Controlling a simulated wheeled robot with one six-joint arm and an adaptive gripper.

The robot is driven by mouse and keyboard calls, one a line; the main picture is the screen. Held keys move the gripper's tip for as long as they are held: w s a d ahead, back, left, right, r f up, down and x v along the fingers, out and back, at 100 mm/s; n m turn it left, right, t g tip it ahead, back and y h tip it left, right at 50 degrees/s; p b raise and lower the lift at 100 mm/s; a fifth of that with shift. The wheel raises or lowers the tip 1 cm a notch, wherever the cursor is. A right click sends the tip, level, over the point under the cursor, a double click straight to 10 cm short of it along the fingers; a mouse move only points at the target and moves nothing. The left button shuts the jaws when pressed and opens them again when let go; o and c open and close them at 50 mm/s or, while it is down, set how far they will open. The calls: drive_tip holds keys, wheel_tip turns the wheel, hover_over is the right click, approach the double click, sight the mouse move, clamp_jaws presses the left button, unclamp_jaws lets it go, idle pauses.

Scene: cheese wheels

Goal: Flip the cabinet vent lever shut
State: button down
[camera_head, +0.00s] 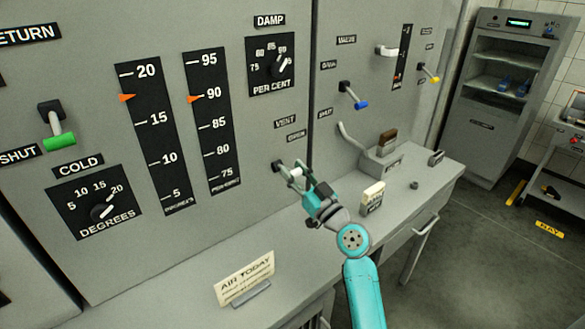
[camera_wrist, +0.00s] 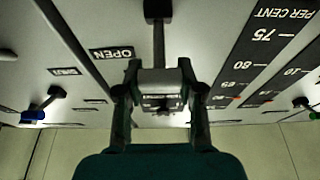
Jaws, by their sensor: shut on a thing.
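The vent lever (camera_head: 294,172) is on the grey cabinet front, below the VENT label (camera_head: 285,121) and a smaller label that reads OPEN (camera_wrist: 111,54) in the wrist view. It has a dark pivot block, a thin stem (camera_wrist: 158,45) and a pale grip (camera_wrist: 160,76). My gripper (camera_head: 300,181) is shut on the pale grip, with one finger on each side of it in the wrist view (camera_wrist: 160,88). The fingers hide part of the lever in the head view. I cannot read a shut label for this lever.
A green-handled lever (camera_head: 60,140) is at left; blue-handled (camera_head: 355,100) and yellow-handled (camera_head: 430,73) levers are at right. Below lies a grey ledge (camera_head: 300,240) with an AIR TODAY card (camera_head: 245,278) and a small cream-topped block (camera_head: 373,195). A rack (camera_head: 505,90) stands behind at right.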

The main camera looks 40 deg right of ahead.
drive_tip(key=shift+s+f+t, duration=0.1)
drive_tip(key=shift+f+t, duration=0.55)
drive_tip(key=shift+t, duration=0.25)
drive_tip(key=shift+f+t, duration=0.15)
drive_tip(key=shift+t, duration=0.15)
drive_tip(key=c, duration=0.7)
unclamp_jaws()
drive_tip(key=shift+v, duration=3.75)
